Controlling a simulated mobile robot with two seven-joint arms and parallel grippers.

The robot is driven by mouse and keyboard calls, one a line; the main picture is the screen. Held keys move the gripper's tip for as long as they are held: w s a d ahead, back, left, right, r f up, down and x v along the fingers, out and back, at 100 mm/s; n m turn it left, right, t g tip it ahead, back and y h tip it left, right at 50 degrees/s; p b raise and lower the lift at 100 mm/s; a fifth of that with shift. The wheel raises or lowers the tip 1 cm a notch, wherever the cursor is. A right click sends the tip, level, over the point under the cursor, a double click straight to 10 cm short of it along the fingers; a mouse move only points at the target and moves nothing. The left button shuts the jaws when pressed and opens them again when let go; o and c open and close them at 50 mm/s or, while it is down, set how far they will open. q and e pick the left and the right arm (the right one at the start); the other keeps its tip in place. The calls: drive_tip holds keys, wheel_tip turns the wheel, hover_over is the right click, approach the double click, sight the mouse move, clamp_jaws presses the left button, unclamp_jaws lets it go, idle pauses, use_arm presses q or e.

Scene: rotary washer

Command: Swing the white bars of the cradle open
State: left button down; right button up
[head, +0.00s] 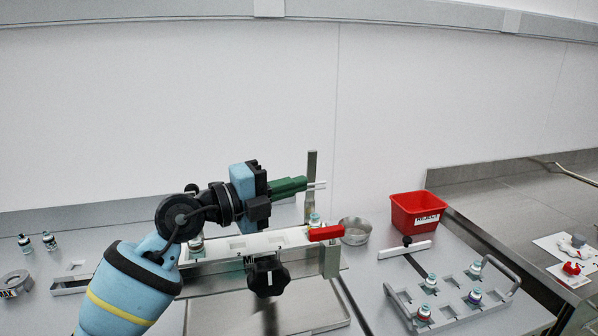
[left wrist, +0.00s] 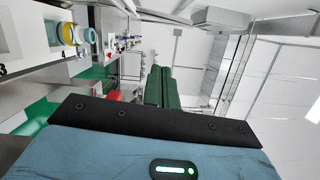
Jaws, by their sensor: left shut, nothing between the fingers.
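The cradle stands in the middle of the head view, with a long white bar (head: 225,245) across it and a red end piece (head: 326,233) at its right. A black knob (head: 268,278) is at its front. Vials show at its right end (head: 314,219) and left end (head: 196,245). My left gripper (head: 318,185) is shut and empty, with its green fingers pointing right above the cradle and apart from it. Its green fingers also show in the left wrist view (left wrist: 159,72). My arm hides part of the cradle's left side. My right gripper is not in view.
A red reject bin (head: 416,213) and a metal bowl (head: 355,231) stand to the right. A handled grey tray (head: 455,308) holds several vials. A vertical post (head: 311,172) rises behind the cradle. Two vials (head: 37,241) stand at far left, near a tape roll (head: 15,284).

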use_arm(q)
drive_tip(key=shift+w+d+r+b, duration=0.1)
drive_tip(key=shift+w+d+b, duration=0.05)
drive_tip(key=shift+w, duration=0.7)
drive_tip(key=shift+w+d+r+b, duration=0.1)
drive_tip(key=shift+w+d+b, duration=0.1)
drive_tip(key=shift+w, duration=0.7)
drive_tip(key=shift+w+d+b, duration=0.15)
drive_tip(key=shift+w, duration=0.7)
drive_tip(key=shift+w+a, duration=0.1)
drive_tip(key=shift+w, duration=0.05)
